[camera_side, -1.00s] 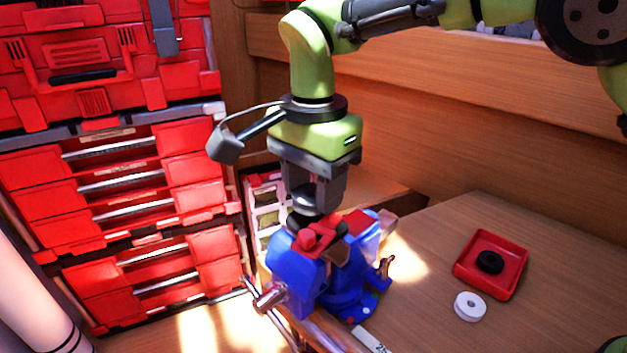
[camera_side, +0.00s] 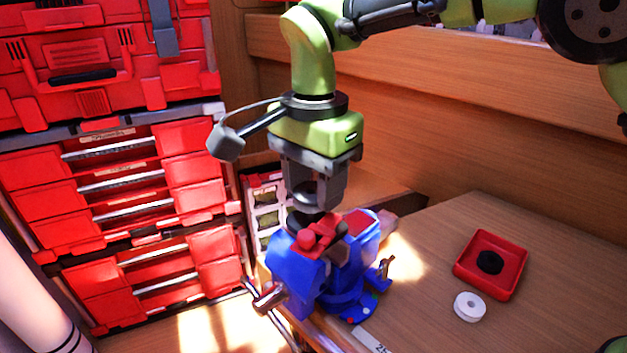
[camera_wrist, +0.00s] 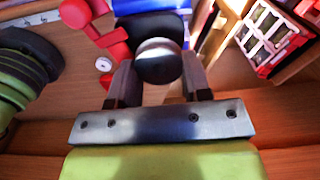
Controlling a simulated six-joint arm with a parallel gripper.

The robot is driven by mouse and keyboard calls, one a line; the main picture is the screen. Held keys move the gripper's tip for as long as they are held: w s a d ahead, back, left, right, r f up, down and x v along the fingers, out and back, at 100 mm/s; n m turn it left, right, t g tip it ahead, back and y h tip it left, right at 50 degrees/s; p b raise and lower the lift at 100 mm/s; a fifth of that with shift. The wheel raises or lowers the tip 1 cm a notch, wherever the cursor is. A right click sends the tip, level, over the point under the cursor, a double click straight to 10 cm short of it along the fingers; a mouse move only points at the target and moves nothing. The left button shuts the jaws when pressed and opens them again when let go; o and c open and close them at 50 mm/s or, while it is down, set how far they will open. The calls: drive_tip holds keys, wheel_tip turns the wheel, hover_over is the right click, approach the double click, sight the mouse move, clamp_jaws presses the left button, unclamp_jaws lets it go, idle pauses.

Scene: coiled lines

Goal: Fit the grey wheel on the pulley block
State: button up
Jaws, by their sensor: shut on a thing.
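My gripper (camera_side: 313,203) points straight down over the vise and is shut on the grey wheel (camera_side: 305,192). In the wrist view the wheel (camera_wrist: 158,62) is a dark, shiny round shape between the two fingers (camera_wrist: 157,88). A red and dark part, seemingly the pulley block (camera_side: 318,236), sits at the top of the blue vise (camera_side: 295,268), just below the fingers. Its red arms (camera_wrist: 88,20) show at the upper left of the wrist view. I cannot tell whether the wheel touches the block, as the fingers and wheel hide the gap.
A red tray (camera_side: 508,285) holding a black wheel (camera_side: 490,262) lies on the bench (camera_side: 440,240) at right. A white wheel (camera_side: 469,306) lies beside it. Red drawers (camera_side: 140,200) stand at left; a wooden wall rises behind. The bench between vise and tray is clear.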

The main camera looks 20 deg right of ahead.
drive_tip(key=shift+a+f, duration=0.1)
drive_tip(key=shift+f, duration=0.15)
idle(1.8)
drive_tip(key=shift+r, duration=0.25)
idle(0.5)
drive_tip(key=shift+f, duration=0.15)
idle(0.4)
drive_tip(key=shift+f, duration=0.1)
drive_tip(key=shift+r, duration=0.25)
idle(1.6)
drive_tip(key=o, duration=1)
